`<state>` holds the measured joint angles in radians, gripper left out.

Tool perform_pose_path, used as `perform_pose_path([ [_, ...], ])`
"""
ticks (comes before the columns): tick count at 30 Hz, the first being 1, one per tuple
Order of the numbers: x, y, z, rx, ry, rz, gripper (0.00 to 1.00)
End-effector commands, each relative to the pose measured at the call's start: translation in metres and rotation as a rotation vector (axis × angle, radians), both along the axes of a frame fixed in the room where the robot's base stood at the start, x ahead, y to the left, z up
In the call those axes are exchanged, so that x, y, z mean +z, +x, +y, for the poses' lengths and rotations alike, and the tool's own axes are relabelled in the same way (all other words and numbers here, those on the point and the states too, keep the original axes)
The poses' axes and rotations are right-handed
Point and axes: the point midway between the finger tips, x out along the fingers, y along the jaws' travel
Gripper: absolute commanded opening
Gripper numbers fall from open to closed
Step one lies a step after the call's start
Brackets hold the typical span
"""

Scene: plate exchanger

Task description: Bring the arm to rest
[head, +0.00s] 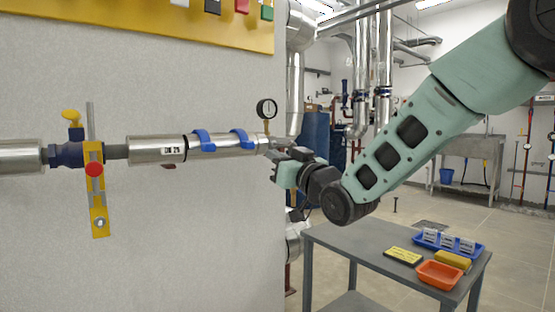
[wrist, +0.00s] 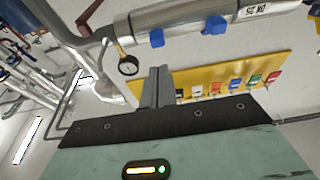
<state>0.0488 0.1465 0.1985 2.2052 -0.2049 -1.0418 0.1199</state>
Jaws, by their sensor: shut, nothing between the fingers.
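My green arm reaches in from the upper right in the head view. My gripper (head: 273,153) is at the right end of the silver pipe (head: 228,145), close to the pressure gauge (head: 266,109); I cannot tell whether it touches the pipe. In the wrist view my gripper (wrist: 158,72) shows its grey fingers together, with nothing between them. The gauge (wrist: 128,66) stands just left of the fingers there. Two blue clamps (head: 203,140) sit around the pipe.
A yellow valve handle (head: 70,115) and a yellow lockout bar (head: 97,195) with a red knob are on the pipe at left. A yellow tag board (head: 150,22) hangs above. A grey table (head: 340,244) at lower right holds a blue tray (head: 428,237), an orange tray (head: 439,274) and yellow items.

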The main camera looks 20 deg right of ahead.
Motion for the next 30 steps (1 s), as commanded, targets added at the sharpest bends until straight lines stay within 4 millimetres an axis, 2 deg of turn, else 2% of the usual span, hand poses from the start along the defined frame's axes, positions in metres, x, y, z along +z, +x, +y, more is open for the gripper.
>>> perform_pose_path([
  [5,0.0,0.0,0.0,0.0,0.0,0.001,0.0],
  [8,-0.008,-0.003,0.007,0.006,-0.01,0.04,0.0],
  [11,-0.033,-0.011,0.027,0.024,-0.042,0.157,0.0],
  [14,-0.075,-0.033,0.054,0.053,-0.103,0.35,0.0],
  [17,-0.124,-0.071,0.08,0.091,-0.192,0.573,0.0],
  [20,-0.169,-0.121,0.098,0.132,-0.294,0.792,0.0],
  [22,-0.197,-0.16,0.104,0.163,-0.375,0.939,0.0],
  [25,-0.229,-0.217,0.106,0.2,-0.488,1.128,0.0],
  [30,-0.259,-0.299,0.095,0.248,-0.658,1.374,0.0],
])
